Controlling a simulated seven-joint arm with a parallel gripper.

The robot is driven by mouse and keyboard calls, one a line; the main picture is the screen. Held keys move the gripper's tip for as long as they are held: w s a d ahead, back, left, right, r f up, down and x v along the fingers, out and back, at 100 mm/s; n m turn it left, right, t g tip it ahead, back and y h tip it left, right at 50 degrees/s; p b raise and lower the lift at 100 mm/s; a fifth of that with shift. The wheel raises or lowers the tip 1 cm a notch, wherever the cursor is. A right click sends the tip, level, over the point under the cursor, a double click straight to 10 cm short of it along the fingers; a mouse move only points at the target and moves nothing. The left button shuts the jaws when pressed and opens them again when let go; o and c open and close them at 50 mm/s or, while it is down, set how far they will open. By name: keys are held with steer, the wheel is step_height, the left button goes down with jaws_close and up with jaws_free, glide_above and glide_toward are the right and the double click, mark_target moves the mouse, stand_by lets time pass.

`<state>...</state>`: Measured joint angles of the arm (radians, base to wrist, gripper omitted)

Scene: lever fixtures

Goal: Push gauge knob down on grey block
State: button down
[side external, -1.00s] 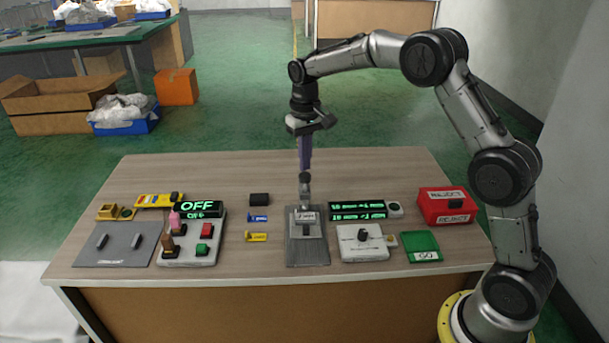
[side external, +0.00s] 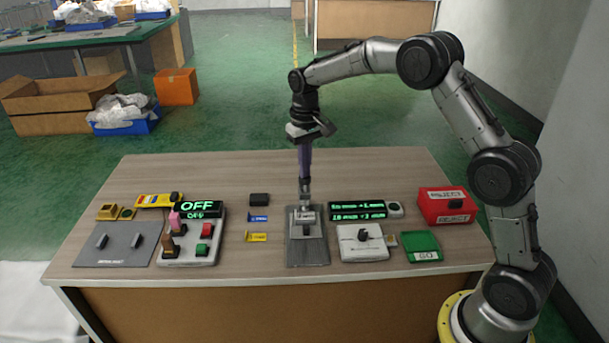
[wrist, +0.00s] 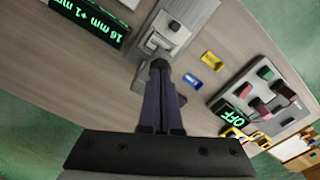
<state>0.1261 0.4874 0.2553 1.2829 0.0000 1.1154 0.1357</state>
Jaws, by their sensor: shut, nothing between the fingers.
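The grey block (side external: 308,250) lies near the middle of the table, with a lighter metal gauge piece (side external: 307,216) on its upper part. My gripper (side external: 305,205) points straight down and is shut, with its fingertips at the gauge piece. In the wrist view, the grey block (wrist: 192,14) is at the top, and my dark fingertips (wrist: 160,66) meet the near end of the gauge piece (wrist: 158,43). The fingers hide the knob, so I cannot tell exactly where they touch it. A black display (side external: 357,210) beside the block shows green text, with "16 mm" legible in the wrist view.
A white switch box (side external: 362,243) and a green box (side external: 422,247) stand right of the block, with a red box (side external: 448,205) farther right. Blue (side external: 257,217) and yellow (side external: 256,237) pieces lie left, then a white button panel (side external: 193,243). The table's front strip is clear.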

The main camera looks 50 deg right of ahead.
steer(key=shift+f, duration=1.4)
stand_by(0.5)
step_height(320, 180, up, 10)
steer(key=shift+r, duration=0.15)
stand_by(1.1)
